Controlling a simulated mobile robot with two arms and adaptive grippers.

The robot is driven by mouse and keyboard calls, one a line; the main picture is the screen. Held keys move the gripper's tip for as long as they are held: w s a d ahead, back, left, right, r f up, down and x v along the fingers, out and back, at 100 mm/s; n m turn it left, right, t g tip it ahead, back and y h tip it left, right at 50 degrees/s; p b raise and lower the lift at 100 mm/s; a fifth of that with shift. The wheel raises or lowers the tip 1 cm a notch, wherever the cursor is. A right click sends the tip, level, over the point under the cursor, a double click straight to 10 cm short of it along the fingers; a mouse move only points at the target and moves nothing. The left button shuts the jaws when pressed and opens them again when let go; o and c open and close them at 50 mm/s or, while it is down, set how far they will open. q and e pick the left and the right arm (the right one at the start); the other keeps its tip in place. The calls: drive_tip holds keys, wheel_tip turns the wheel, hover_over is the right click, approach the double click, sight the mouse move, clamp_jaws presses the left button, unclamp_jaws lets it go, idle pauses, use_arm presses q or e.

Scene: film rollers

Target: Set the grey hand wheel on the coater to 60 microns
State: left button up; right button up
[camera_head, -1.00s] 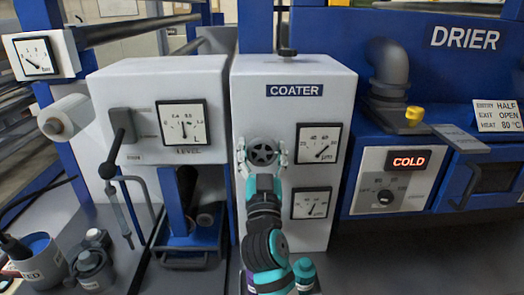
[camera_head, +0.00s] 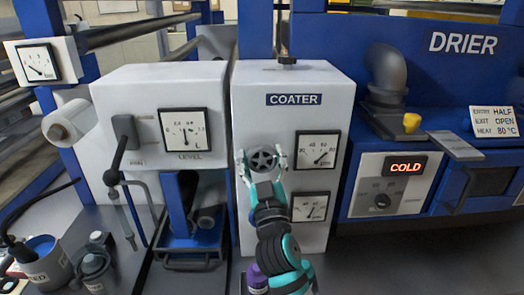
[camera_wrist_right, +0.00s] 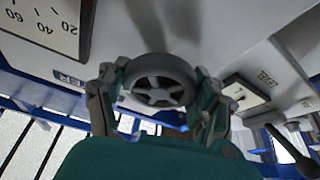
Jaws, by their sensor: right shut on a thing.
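The grey hand wheel (camera_head: 263,160) is on the front of the white coater (camera_head: 292,82), below the COATER label. My right gripper (camera_head: 260,158) is shut on the wheel, with one finger on each side of its rim. In the right wrist view the spoked wheel (camera_wrist_right: 160,82) sits between the two fingers. The upper µm dial (camera_head: 317,150) has its needle up and to the right; the exact value is too small to read. A lower µm dial (camera_head: 309,207) is partly behind my wrist. My left gripper is not in view.
The level unit (camera_head: 160,85) with its black lever (camera_head: 118,152) stands left of the coater. The blue drier (camera_head: 450,80) stands to the right, its display reading COLD. A purple-bodied bottle (camera_head: 257,279) is beside my right arm. Pots stand at the lower left.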

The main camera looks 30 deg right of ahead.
drive_tip(key=n+y+p, duration=0.1)
drive_tip(key=n, duration=0.1)
drive_tip(key=n+y+p, duration=0.1)
drive_tip(key=n+p, duration=0.1)
drive_tip(key=n+y+p, duration=0.1)
drive_tip(key=n+p, duration=0.1)
drive_tip(key=n, duration=0.1)
drive_tip(key=shift+r+y, duration=0.3)
drive_tip(key=shift+f+n+y+p, duration=0.2)
drive_tip(key=shift+n+y+p, duration=0.4)
drive_tip(key=shift+n+p, duration=0.55)
drive_tip(key=o, duration=1.2)
drive_tip(key=shift+f, duration=0.1)
drive_tip(key=shift+s, duration=0.15)
drive_tip(key=v, duration=0.7)
drive_tip(key=shift+a+f, duration=0.1)
